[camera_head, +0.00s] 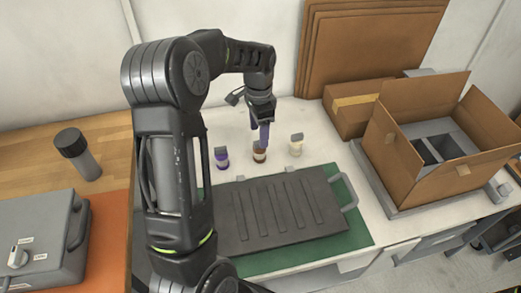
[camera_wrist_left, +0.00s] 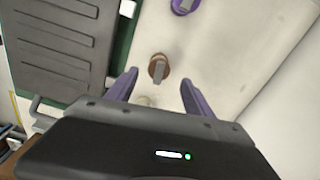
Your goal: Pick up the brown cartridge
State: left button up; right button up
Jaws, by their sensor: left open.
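The brown cartridge (camera_head: 259,153) stands on the white table, between a purple cartridge (camera_head: 222,158) and a cream cartridge (camera_head: 296,145). My left gripper (camera_head: 262,136) hangs pointing down just above the brown cartridge in the head view and partly covers its top. In the left wrist view the brown cartridge (camera_wrist_left: 159,67) shows ahead of and between the two open purple fingers of the left gripper (camera_wrist_left: 156,92), with nothing held. The purple cartridge (camera_wrist_left: 185,5) is at the top edge there. A pale round shape, partly hidden, lies near the gripper body. My right gripper is not in view.
A dark grey ribbed case (camera_head: 275,212) lies on a green mat (camera_head: 352,222) in front of the cartridges. An open cardboard box (camera_head: 405,160) and a closed one (camera_head: 352,108) stand to the right. A dark-capped cylinder (camera_head: 78,155) stands at left.

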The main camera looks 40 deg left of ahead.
aim_at(260, 150)
pick_arm(q)
jog(key=shift+f, duration=0.5)
jog(key=shift+f, duration=0.3)
notch_tip(260, 150, down, 4)
jog(key=shift+s+r+p, duration=0.1)
jog(key=shift+r+p, duration=0.1)
jog(key=shift+p, duration=0.7)
jog(key=shift+f, duration=0.5)
jog(key=shift+c, duration=0.4)
grip_shut()
